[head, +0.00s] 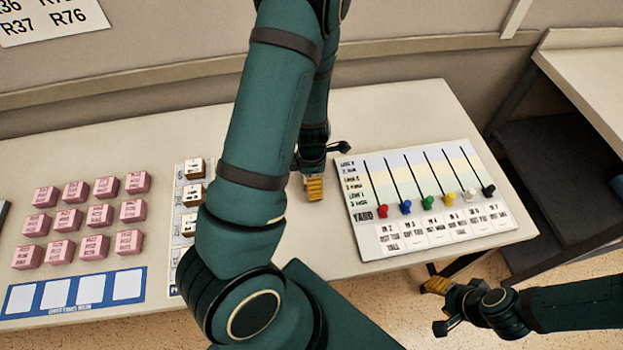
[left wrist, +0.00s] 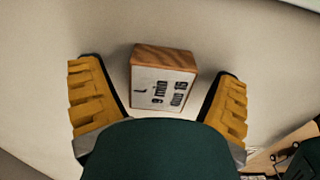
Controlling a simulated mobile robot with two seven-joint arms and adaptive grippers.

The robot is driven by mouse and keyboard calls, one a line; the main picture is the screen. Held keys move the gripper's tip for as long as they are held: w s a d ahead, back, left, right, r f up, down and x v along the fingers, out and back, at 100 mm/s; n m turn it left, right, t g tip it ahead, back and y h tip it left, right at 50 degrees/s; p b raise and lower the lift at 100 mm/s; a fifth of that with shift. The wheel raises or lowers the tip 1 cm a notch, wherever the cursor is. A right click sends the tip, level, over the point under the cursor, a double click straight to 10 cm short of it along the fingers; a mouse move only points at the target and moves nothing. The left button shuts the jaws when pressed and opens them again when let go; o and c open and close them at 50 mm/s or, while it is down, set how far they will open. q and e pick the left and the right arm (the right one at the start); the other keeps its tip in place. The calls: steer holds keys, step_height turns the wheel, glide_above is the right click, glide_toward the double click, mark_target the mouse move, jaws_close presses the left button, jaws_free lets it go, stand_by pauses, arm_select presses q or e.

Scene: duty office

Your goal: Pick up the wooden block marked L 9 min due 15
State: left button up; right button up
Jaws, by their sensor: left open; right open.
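A wooden block (left wrist: 163,82) with a white face lies on the pale table in the left wrist view. Its face reads L, 9 min and due with a number that is hard to make out. My left gripper (left wrist: 157,76) is open, with one yellow finger on each side of the block and a gap to both. In the head view my left gripper (head: 325,170) is partly hidden by my arm, and I cannot make out this block there. My right gripper (head: 439,306) is open and empty, off the table's front edge at the lower right.
Several pink blocks (head: 100,214) stand at the left above a blue-edged card (head: 72,312). A strip with several brown-sided blocks (head: 194,168) lies partly behind my arm. A yard board (head: 432,250) with coloured pegs lies at the right.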

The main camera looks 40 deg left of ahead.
arm_select(q)
steer(key=c, duration=1.2)
steer(key=shift+c, duration=0.2)
